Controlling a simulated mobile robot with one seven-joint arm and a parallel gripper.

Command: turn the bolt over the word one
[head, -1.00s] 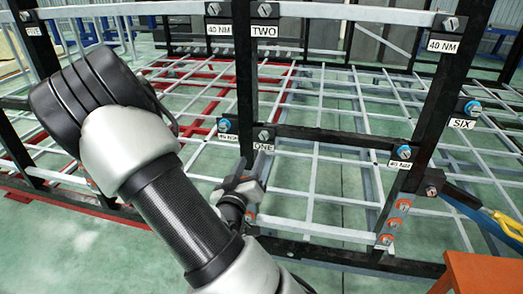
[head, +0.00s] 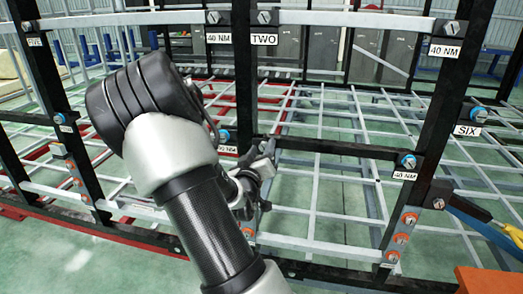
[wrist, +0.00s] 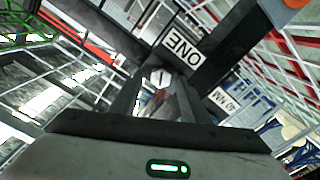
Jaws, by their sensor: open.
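The bolt (wrist: 160,76) has a silver slotted head and sits on a dark frame bar. In the wrist view it shows between the two dark fingers of my open gripper (wrist: 156,92). I cannot tell whether the fingers touch it. The label ONE (wrist: 183,49) appears upside down just beyond the bolt in that view. In the head view my gripper (head: 260,168) is at the dark upright where the crossbar meets it. It covers the label ONE and most of the bolt there.
The label TWO (head: 264,39) is higher on the same upright. A blue-headed bolt (head: 407,160) sits at the crossbar's right end. The label SIX (head: 467,130) is further right. An orange surface (head: 487,281) fills the lower right corner. Pale bars form an open grid behind.

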